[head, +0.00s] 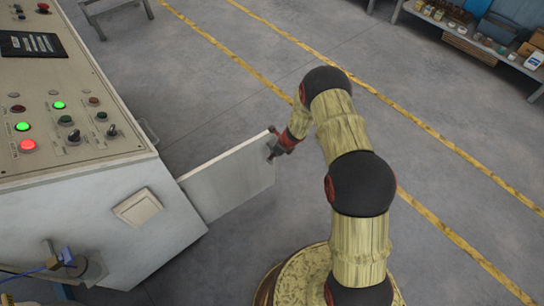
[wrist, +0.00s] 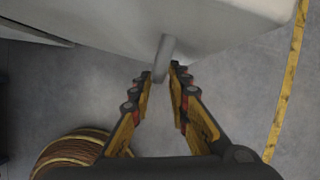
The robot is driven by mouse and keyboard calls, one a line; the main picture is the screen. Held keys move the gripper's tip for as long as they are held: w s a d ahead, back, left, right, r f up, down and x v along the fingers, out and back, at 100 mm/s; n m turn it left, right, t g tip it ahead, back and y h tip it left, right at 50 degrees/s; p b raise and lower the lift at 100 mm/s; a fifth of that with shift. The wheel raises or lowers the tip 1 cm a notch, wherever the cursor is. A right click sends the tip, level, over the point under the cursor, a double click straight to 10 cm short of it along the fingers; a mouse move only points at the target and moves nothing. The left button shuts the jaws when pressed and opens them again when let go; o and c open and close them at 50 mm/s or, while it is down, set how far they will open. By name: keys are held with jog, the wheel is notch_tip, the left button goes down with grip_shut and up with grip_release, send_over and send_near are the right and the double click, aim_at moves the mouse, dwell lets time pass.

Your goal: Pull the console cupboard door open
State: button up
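The console cupboard door (head: 230,178) is a pale flat panel. It stands swung out from the side of the console (head: 110,225), wide open, reaching right over the floor. My gripper (head: 273,153) is at its free outer edge. In the wrist view the door (wrist: 215,22) fills the top, and a short grey bar handle (wrist: 166,48) sticks out from it. My gripper (wrist: 162,74) has its fingertips close on both sides of this handle, and appears shut on it. The cupboard's inside is hidden in both views.
The console top carries lit buttons (head: 28,146) and switches. A pale square box (head: 137,207) sits on its front. A shelf with bottles and boxes (head: 480,35) stands at the far right. The grey floor around the door is clear, with yellow lines (head: 440,140).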

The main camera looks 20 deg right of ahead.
jog(key=v, duration=0.9)
jog(key=shift+r, duration=0.15)
jog(key=s+a+r+n+g+y, duration=0.1)
jog(key=s+a+r+n+g, duration=0.1)
jog(key=s+a+r+n, duration=0.3)
jog(key=s+r+n+g+y, duration=0.1)
jog(key=s+r+n, duration=0.2)
jog(key=s+n, duration=0.45)
jog(key=s+r+n+t+h, duration=0.1)
jog(key=s+r+n, duration=0.4)
jog(key=r, duration=0.8)
jog(key=s+d+r+n+t+h, duration=0.1)
jog(key=s+r+n+t+h, duration=0.1)
jog(key=s+r+n, duration=0.3)
jog(key=s+r+n+t+h+p, duration=0.1)
jog(key=s+r+n, duration=0.5)
jog(key=s+r, duration=0.6)
notch_tip(320, 180, up, 9)
jog(key=shift+d+r+t+h, duration=0.2)
jog(key=shift+d+t+h, duration=0.2)
jog(key=shift+t, duration=0.1)
